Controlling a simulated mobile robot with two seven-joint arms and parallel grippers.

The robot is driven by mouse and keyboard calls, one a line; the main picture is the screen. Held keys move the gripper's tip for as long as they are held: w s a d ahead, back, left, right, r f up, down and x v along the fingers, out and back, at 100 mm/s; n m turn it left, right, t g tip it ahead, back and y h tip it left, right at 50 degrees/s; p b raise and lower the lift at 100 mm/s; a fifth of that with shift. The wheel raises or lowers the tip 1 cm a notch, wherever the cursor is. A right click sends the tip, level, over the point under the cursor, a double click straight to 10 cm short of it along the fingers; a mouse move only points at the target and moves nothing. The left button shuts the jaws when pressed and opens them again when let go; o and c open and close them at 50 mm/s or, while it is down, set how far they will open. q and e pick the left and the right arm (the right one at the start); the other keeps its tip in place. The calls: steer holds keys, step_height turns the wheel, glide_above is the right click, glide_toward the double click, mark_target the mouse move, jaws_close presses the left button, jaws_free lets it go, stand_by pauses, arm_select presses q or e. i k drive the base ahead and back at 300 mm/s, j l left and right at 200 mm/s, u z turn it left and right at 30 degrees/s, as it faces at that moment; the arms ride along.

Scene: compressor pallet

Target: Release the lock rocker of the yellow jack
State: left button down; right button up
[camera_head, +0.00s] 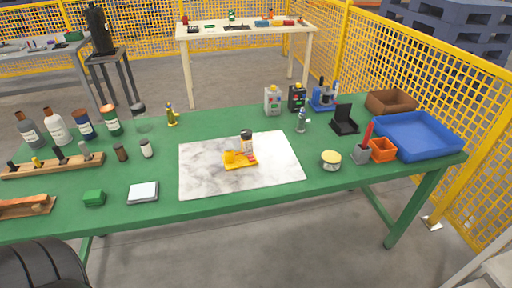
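A small yellow device (240,159), which looks like the yellow jack, lies on the white marble slab (205,177) in the middle of the green table. A small cylinder (247,142) with a dark top and a pale lower part stands at its back right, touching or just behind it. Red bits show at the device's right end. Its lock rocker is too small to make out, so I cannot tell its position. Neither of my grippers is in view.
The green table (330,193) has a blue tray (436,148), orange bin (382,150) and round yellow-topped item (331,159) on the right. Bottles, a wooden rack (75,166), a green block (94,198) and a flat scale-like item (143,192) are left. Slab space around the device is clear.

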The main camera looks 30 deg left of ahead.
mark_target(251, 158)
steer(key=j+z, duration=0.15)
steer(key=j, duration=1.15)
steer(key=i, duration=0.05)
